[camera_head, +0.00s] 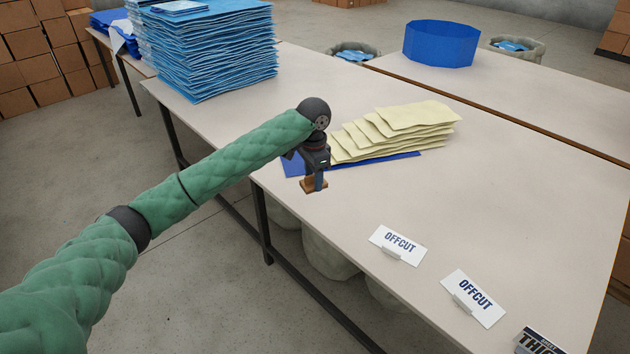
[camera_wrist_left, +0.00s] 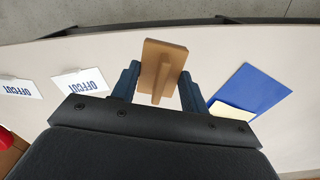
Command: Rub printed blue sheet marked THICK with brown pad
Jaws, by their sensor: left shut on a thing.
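My left gripper (camera_head: 317,176) is shut on the brown pad (camera_head: 311,185), over the front edge of the table. In the left wrist view, the pad (camera_wrist_left: 162,62) shows between the two fingers of the gripper (camera_wrist_left: 157,84). A flat blue sheet (camera_head: 292,166) lies on the table beside the gripper, partly covered by a fan of cream sheets (camera_head: 410,125). It also shows in the left wrist view (camera_wrist_left: 256,86), right of the pad and apart from it. I see no print on its visible part. A cut-off card reading "THI" (camera_head: 540,342) stands at bottom right. My right gripper is not in view.
Two white OFFCUT cards (camera_head: 397,246) (camera_head: 473,298) stand along the table's front edge. A tall stack of light blue sheets (camera_head: 215,50) is at the back left. A blue ring-shaped bin (camera_head: 441,43) stands on the far table. The table's middle right is clear.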

